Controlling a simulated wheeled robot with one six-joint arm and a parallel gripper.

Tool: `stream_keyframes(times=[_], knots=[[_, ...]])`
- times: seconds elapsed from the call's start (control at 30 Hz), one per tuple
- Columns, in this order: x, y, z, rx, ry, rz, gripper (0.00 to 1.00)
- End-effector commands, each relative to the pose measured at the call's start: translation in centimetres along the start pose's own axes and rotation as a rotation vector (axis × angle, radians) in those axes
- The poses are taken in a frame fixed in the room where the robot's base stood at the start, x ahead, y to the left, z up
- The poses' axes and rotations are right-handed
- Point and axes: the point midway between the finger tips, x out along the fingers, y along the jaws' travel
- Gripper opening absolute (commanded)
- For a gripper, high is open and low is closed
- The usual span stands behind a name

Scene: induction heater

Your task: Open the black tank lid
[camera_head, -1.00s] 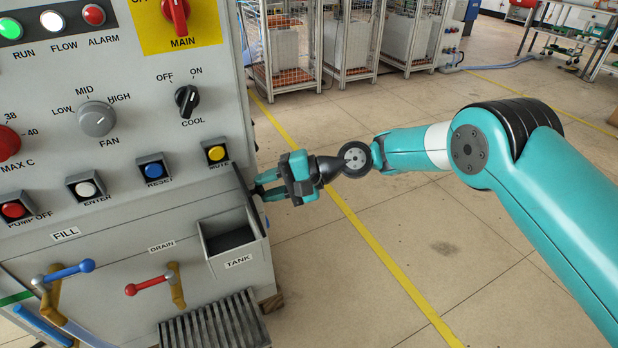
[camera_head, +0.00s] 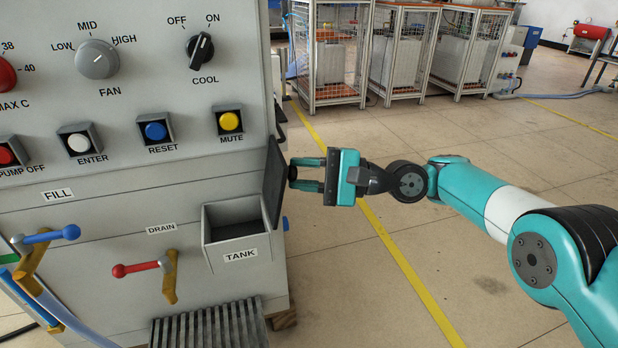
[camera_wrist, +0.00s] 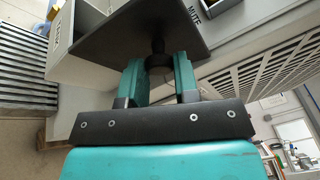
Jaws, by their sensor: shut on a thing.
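The black tank lid (camera_head: 274,183) stands upright, swung open along the right side of the open grey tank box (camera_head: 235,222) on the machine front. My gripper (camera_head: 308,173) is to the right of the lid, with its teal fingers pointing left. In the wrist view my gripper (camera_wrist: 159,72) is shut on the round black knob (camera_wrist: 158,60) on the outer face of the lid (camera_wrist: 140,28). The tank's inside shows from above in the head view.
The mute button (camera_head: 230,121) and the cool knob (camera_head: 201,50) sit above the tank. The red drain handle (camera_head: 142,268) is to its left and a ribbed grille (camera_head: 210,325) below. Floor to the right is clear up to the wire cages (camera_head: 400,50).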

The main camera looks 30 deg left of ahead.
Motion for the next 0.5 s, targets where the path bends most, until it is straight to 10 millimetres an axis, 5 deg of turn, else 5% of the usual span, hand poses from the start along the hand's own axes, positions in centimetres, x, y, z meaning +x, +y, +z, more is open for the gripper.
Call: stream_keyframes(times=[0.3,0.33,0.43,0.5], knots=[[0.19,0.04,-0.11,0.0,0.003,0.001,0.0],[0.2,0.04,-0.1,0.0,0.002,0.001,0.33],[0.2,0.01,-0.06,-0.001,0.001,0.001,0.54],[0.18,-0.01,-0.05,-0.001,0.001,0.001,0.54]])
